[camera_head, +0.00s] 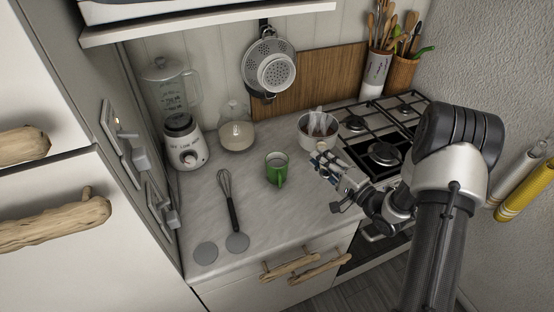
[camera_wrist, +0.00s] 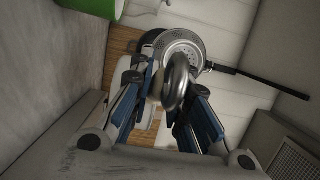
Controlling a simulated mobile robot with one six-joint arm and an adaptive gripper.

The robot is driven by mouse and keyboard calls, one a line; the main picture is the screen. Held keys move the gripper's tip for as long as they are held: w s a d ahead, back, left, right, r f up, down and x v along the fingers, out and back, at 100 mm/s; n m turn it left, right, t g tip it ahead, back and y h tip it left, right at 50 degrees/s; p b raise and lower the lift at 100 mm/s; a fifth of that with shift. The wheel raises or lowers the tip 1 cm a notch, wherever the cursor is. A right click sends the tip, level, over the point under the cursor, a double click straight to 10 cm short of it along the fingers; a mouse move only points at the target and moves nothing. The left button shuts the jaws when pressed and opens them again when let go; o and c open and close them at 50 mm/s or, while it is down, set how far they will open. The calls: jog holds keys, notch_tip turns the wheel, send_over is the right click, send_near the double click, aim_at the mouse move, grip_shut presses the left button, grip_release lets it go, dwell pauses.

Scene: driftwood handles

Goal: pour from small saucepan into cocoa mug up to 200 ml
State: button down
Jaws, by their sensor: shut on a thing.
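The small saucepan (camera_head: 307,143) is a round, light metal pan at the back of the counter, beside the stove, with pale wisps above it. My gripper (camera_head: 322,158) is just in front of it, shut on its handle, which the fingers mostly hide. In the wrist view a rounded shiny metal part (camera_wrist: 178,82), apparently the handle, sits between the blue-sided fingers of my gripper (camera_wrist: 165,95). The green cocoa mug (camera_head: 277,170) stands upright on the counter, left of my gripper and apart from it. Part of the mug (camera_wrist: 95,6) shows at the top left of the wrist view.
A gas stove (camera_head: 383,153) is right of the saucepan. A blender (camera_head: 186,145) and a glass jar (camera_head: 237,135) stand at the back left. The counter between mug and front edge is clear.

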jog(key=a+n+b, duration=0.1)
jog(key=n, duration=0.1)
jog(key=s+a+n+b, duration=0.1)
jog(key=n, duration=0.1)
jog(key=shift+s+a, duration=0.15)
jog(key=shift+a, duration=0.2)
jog(key=shift+s+a+n+g+h+b, duration=0.15)
jog(key=shift+s+a+n+h+b, duration=0.1)
jog(key=shift+a+n+b, duration=0.4)
jog(key=shift+s+a+n+g+h+b, duration=0.2)
jog(key=shift+a+n+b, duration=0.25)
jog(key=shift+n, duration=0.4)
dwell(1.2)
jog(key=shift+s+a+n+b, duration=0.15)
jog(key=shift+n+b, duration=0.3)
jog(key=shift+n, duration=0.25)
dwell(1.8)
jog(key=shift+n+h+b, duration=0.35)
jog(key=shift+n+b, duration=0.05)
jog(key=shift+n, duration=0.3)
dwell(1.4)
